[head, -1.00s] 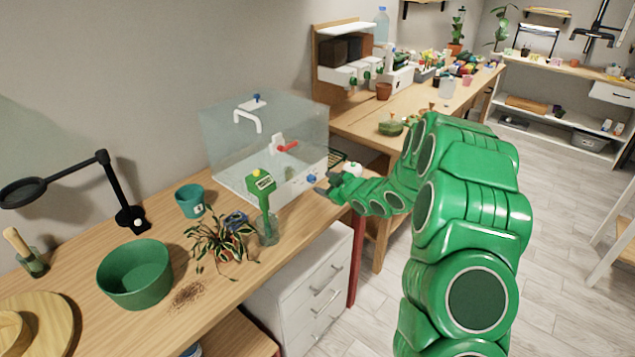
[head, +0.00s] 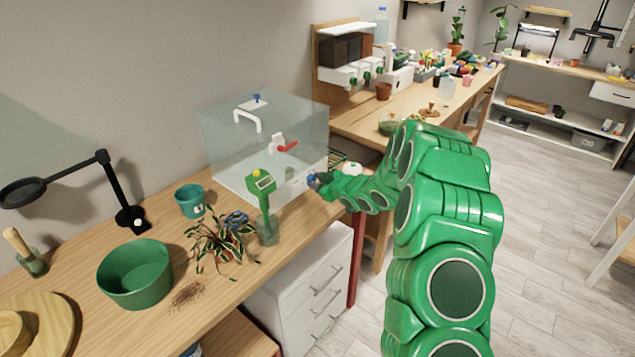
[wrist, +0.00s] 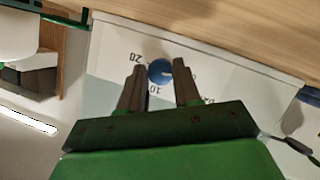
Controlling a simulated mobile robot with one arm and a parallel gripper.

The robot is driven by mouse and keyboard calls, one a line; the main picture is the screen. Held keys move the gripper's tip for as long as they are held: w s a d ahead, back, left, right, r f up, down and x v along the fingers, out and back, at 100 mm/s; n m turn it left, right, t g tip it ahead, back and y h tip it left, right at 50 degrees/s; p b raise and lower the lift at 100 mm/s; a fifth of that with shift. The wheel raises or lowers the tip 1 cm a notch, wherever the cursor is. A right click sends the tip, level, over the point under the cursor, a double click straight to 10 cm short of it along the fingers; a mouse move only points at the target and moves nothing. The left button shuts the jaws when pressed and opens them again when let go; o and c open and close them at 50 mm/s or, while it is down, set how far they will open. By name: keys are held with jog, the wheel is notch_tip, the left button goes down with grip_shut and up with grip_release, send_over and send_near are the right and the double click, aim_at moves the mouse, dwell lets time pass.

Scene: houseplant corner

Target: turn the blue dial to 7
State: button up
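In the wrist view my gripper (wrist: 157,75) is open, with one dark finger on each side of the dial. I cannot tell whether the fingers touch it. The dial's pointer is too small to read. In the head view my gripper (head: 318,183) is at the box's front right, and the dial is a small blue spot beside it, partly covered.
The clear box (head: 230,150) has a red-handled lever (head: 288,147) inside. A green meter (head: 263,190) stands in a glass on the wooden bench, beside a striped plant (head: 222,243). A green bowl (head: 135,274) and a teal pot (head: 190,200) stand farther left.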

grip_shut()
jog(key=shift+d+m, duration=0.1)
jog(key=shift+m, duration=0.3)
jog(key=shift+w+d+m+g+y, duration=0.1)
jog(key=shift+d+m+g+y, duration=0.05)
jog(key=shift+m+g+y, duration=0.7)
jog(key=shift+m+g, duration=0.35)
jog(key=shift+m, duration=0.4)
jog(key=shift+w+m+g+y, duration=0.1)
jog(key=shift+m+g+y, duration=0.55)
jog(key=shift+m, duration=0.55)
jog(key=shift+r, duration=0.1)
jog(key=o, duration=0.5)
grip_release()
